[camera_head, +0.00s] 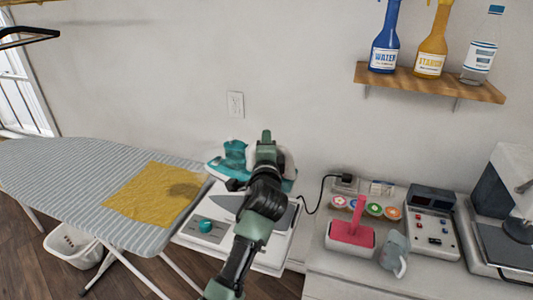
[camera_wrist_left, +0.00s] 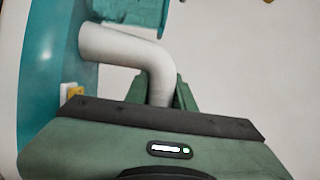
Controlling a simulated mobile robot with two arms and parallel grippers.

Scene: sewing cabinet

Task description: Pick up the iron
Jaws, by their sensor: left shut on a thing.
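The teal and white iron (camera_head: 233,158) is at the far side of the white ironing station (camera_head: 196,241), partly hidden behind my left arm. In the head view I cannot tell whether it touches the station. My left gripper (camera_head: 266,146) is at the iron, its fingertips hidden there. In the left wrist view, the iron's teal body (camera_wrist_left: 64,40) fills the left side, and its bent white handle runs between the green fingers of my left gripper (camera_wrist_left: 162,92). The gripper is shut on this handle. My right gripper is in neither view.
A striped ironing board (camera_head: 65,170) with a yellow cloth (camera_head: 152,194) stands at left, beside a white basket (camera_head: 72,250). At right, a counter (camera_head: 345,278) holds a pink-handled tool (camera_head: 350,234), a grey mug (camera_head: 394,254) and devices. Bottles stand on a wall shelf (camera_head: 420,82). A black cord (camera_head: 322,194) runs nearby.

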